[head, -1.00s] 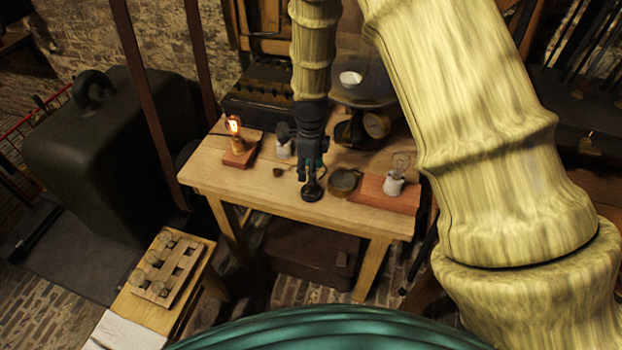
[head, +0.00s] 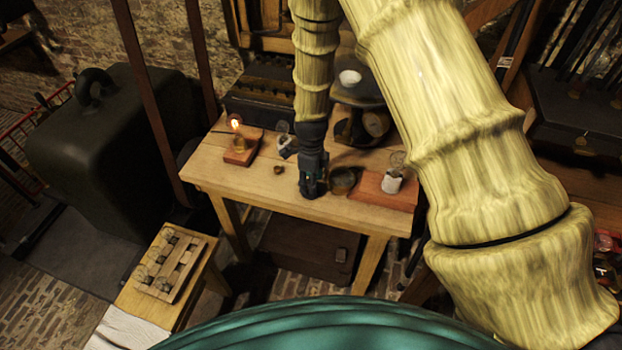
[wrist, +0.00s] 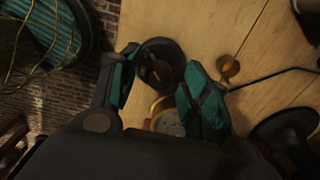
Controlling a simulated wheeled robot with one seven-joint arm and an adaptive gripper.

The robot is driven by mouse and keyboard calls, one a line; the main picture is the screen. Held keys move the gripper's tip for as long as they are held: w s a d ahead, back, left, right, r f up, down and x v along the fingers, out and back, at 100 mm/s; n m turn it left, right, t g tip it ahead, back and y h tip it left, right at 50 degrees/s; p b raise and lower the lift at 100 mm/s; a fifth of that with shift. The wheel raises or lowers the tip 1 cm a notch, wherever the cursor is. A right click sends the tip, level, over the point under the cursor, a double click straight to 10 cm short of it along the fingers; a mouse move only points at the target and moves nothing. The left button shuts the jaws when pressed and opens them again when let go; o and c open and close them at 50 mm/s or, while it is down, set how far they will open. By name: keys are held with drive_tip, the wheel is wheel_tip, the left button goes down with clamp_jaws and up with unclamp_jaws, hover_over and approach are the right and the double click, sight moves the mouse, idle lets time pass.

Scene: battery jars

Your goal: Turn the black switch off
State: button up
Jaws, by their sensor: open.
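The black switch (wrist: 157,64) shows in the wrist view as a dark round piece on the wooden table, between the two teal fingers of my gripper (wrist: 160,72). The fingers are apart, one on each side of it. I cannot tell whether either touches it, or which way its lever stands. In the head view my gripper (head: 311,191) points down at the front middle of the table (head: 235,187) and hides the switch. A lit bulb (head: 235,122) stands on a red-brown base at the table's left.
A round dish (head: 343,180) sits just right of my gripper. A small brass piece (head: 278,169) lies to the left. Behind it a white holder (head: 286,142) looks tilted. A scale (head: 361,124) stands at the back.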

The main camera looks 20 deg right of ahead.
clamp_jaws()
drive_tip(key=shift+n, duration=0.3)
drive_tip(key=n+b, duration=0.1)
drive_tip(key=n, duration=0.2)
drive_tip(key=shift+n, duration=0.3)
drive_tip(key=n+b, duration=0.1)
drive_tip(key=n, duration=0.3)
drive_tip(key=shift+n, duration=0.3)
drive_tip(key=n, duration=0.4)
drive_tip(key=shift+n+b, duration=0.5)
drive_tip(key=shift+n, duration=2)
